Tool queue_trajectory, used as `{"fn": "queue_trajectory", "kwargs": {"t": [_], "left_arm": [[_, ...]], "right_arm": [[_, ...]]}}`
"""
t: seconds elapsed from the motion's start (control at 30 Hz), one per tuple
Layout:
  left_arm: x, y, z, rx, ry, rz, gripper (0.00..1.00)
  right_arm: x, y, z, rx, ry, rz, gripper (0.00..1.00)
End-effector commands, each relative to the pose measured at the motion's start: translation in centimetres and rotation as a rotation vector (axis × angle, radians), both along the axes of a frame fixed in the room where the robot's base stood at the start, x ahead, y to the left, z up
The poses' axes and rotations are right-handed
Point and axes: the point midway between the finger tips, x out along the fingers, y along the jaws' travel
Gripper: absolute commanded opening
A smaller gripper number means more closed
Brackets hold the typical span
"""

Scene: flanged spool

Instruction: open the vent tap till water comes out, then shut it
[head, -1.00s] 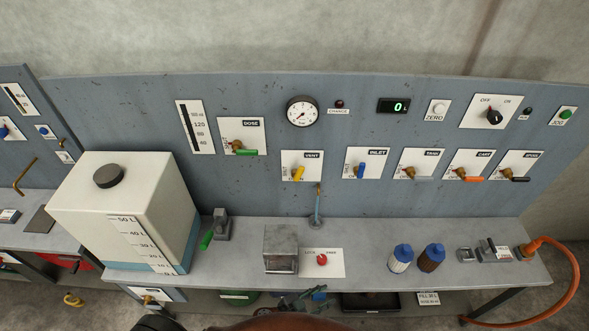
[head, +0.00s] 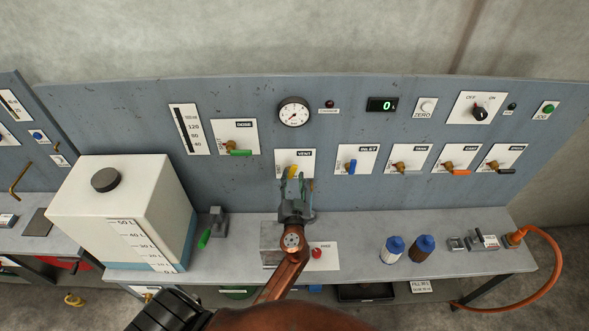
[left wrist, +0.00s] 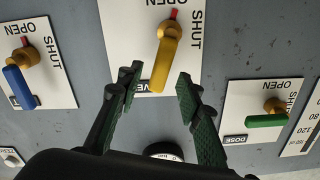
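The vent tap has a yellow lever (head: 292,172) on a white plate in the middle of the panel. In the left wrist view the yellow lever (left wrist: 160,65) hangs from its brass body, with OPEN and SHUT printed beside it. My left gripper (head: 297,188) is at the vent tap, partly covering it. In the left wrist view the left gripper (left wrist: 157,92) is open, its two fingertips apart on either side of the lever's free end; I cannot tell whether they touch it. The vent's outlet pipe is mostly hidden behind the gripper. My right gripper is not in view.
The blue inlet lever (head: 352,166) is right of the vent, the green dose lever (head: 238,153) left. A white tank (head: 125,205), blue-capped bottles (head: 393,250) and a red knob (head: 317,253) stand on the bench. The display (head: 382,104) reads 0.

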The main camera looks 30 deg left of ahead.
Motion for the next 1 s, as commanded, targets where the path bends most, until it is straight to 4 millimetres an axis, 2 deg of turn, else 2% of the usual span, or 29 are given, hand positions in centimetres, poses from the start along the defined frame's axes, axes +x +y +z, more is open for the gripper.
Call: {"fn": "queue_trajectory", "kwargs": {"t": [0.1, 0.23, 0.43, 0.6, 1.0], "left_arm": [[1.6, 0.9, 0.3, 0.001, 0.0, 0.0, 0.33], [2.6, 1.6, 0.1, 0.001, 0.001, -0.001, 0.33], [3.0, 1.9, 0.0, -0.001, 0.001, -0.001, 0.33], [3.0, 1.8, -0.1, -0.001, 0.001, -0.001, 0.33], [3.0, 1.8, -0.1, -0.001, 0.001, -0.002, 0.05]], "right_arm": [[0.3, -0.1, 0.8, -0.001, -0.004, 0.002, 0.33], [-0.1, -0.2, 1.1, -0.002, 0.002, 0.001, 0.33], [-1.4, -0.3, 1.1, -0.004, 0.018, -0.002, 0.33], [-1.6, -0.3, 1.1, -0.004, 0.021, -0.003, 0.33], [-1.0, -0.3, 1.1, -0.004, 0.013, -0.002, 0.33]]}}
